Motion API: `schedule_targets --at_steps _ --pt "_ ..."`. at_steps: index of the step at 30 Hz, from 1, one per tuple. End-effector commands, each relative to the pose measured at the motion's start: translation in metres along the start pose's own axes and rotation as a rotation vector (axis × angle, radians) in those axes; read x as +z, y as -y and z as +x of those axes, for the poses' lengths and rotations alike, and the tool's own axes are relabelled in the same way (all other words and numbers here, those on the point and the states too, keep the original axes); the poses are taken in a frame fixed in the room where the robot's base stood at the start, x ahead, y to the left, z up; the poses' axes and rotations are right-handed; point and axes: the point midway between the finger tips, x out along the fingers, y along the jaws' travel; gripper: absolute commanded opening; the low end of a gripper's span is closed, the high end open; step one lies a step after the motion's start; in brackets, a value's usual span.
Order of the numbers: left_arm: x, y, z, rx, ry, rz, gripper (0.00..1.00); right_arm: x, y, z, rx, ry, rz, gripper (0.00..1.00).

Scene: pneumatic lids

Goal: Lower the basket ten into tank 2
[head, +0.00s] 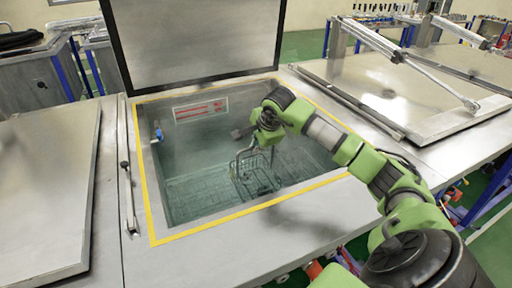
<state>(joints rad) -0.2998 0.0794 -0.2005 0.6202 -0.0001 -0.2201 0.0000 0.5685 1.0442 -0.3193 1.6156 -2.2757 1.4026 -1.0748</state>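The tank (150,190) has a yellow-edged opening, and its lid (195,40) stands raised at the back. I cannot read a tank number. A dark wire basket (256,178) is inside the opening, right of the middle, roughly upright. Its number cannot be read. My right gripper (266,138) is over the opening, directly above the basket, pointing down. The basket's tall handle reaches up to the gripper's fingers. The fingers are too small and dark to show whether they are closed on it. Whether the basket touches the tank floor is unclear. My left gripper is out of view.
A closed metal lid (45,190) lies to the left, and another lid (420,95) with piston struts lies to the right. A blue valve (158,134) and a red-marked label (200,109) are on the tank's inner walls. The tank's left part is free.

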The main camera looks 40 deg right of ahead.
Motion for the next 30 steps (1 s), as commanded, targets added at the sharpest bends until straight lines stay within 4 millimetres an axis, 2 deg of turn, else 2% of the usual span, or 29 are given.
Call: schedule_targets --at_steps 22,24,30 --pt "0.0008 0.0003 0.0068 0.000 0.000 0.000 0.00 -0.0002 -0.0028 0.0063 -0.004 0.000 0.001 0.00" --pt "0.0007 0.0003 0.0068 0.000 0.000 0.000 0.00 -0.0002 -0.0028 0.0063 -0.004 0.000 0.000 0.24" --pt "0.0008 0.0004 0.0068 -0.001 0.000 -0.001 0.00 0.0000 -0.0037 0.0070 -0.002 0.000 0.000 0.25"
